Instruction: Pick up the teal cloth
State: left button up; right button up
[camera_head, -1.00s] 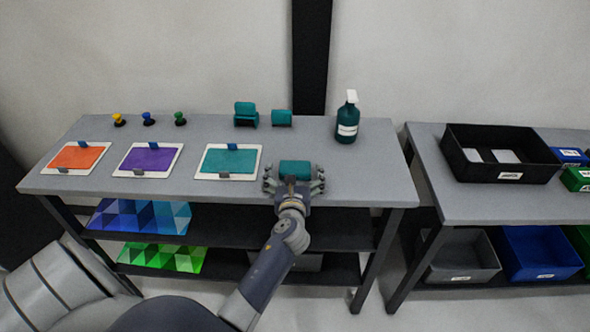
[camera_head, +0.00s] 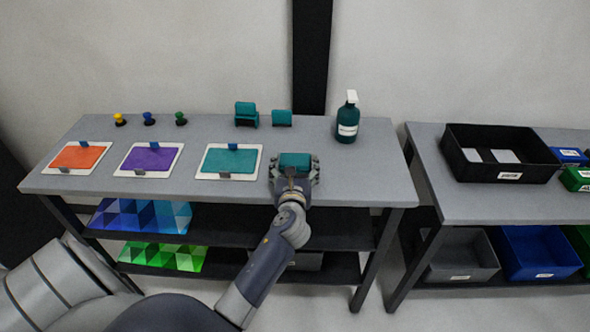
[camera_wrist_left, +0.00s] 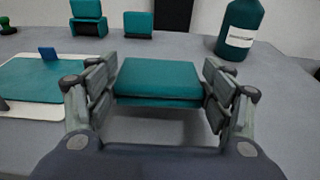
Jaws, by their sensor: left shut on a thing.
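The teal cloth (camera_head: 295,160) is a folded, rounded block at the front of the grey table, right of the teal sheet. My left gripper (camera_head: 294,168) is shut on it, with a finger against each side. In the left wrist view the cloth (camera_wrist_left: 158,80) sits between the fingers of my left gripper (camera_wrist_left: 160,92). I cannot tell whether it touches the tabletop or is slightly raised. My right gripper is not in view.
A teal spray bottle (camera_head: 348,120) stands at the back right. Teal blocks (camera_head: 246,115) (camera_head: 282,118) stand at the back. White boards with teal (camera_head: 231,160), purple (camera_head: 149,160) and orange (camera_head: 77,157) sheets lie to the left. The tabletop right of the cloth is clear.

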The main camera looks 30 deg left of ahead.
pick_arm(q)
jog(key=s+d+r+b, duration=0.2)
jog(key=s+d, duration=0.1)
jog(key=s, duration=1.2)
jog(key=shift+s+d+r, duration=0.15)
jog(key=shift+s+r, duration=0.05)
jog(key=shift+s, duration=0.15)
